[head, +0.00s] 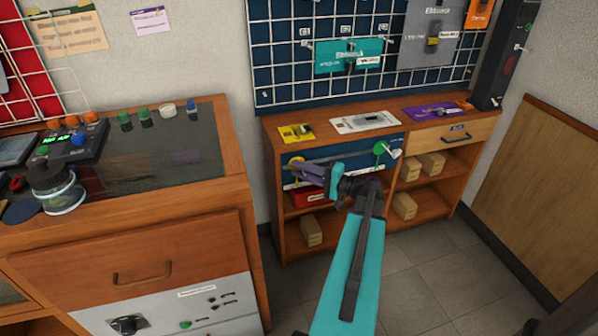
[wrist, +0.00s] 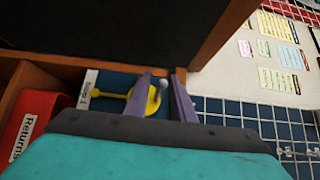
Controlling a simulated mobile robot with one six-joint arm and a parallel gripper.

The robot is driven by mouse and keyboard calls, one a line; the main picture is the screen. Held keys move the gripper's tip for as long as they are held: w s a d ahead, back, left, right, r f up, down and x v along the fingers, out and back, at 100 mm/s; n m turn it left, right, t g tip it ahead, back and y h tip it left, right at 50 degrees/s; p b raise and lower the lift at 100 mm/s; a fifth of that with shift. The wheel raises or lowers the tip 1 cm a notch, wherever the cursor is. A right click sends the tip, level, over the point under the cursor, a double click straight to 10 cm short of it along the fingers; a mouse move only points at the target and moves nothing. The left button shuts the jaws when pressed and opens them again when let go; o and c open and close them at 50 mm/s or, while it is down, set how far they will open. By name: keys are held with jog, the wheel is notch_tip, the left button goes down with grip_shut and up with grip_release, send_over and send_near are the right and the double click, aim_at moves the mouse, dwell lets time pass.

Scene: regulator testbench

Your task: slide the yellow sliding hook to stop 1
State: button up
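The yellow sliding hook (head: 296,161) is on a blue strip across the front of the shelf unit, at its left end. In the wrist view, its yellow disc (wrist: 153,101) and grey knob show between my purple fingers, and a yellow bar runs left from it. A white label reading "Stop 1" (wrist: 88,89) stands at the left of that bar, apart from the disc. My gripper (head: 296,172) is at the hook; in the wrist view its fingertips (wrist: 162,76) stand apart on either side of the knob, with narrow gaps. The fingers partly cover the disc.
A green hook (head: 379,149) is further right on the strip. A red "Returns" bin (wrist: 32,128) is near the gripper, below the strip. The shelf top (head: 292,119) overhangs close by. A wooden cabinet (head: 240,187) stands to the left.

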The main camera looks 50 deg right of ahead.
jog(key=v, duration=1.3)
jog(key=shift+s, duration=0.35)
jog(key=shift+f, duration=0.1)
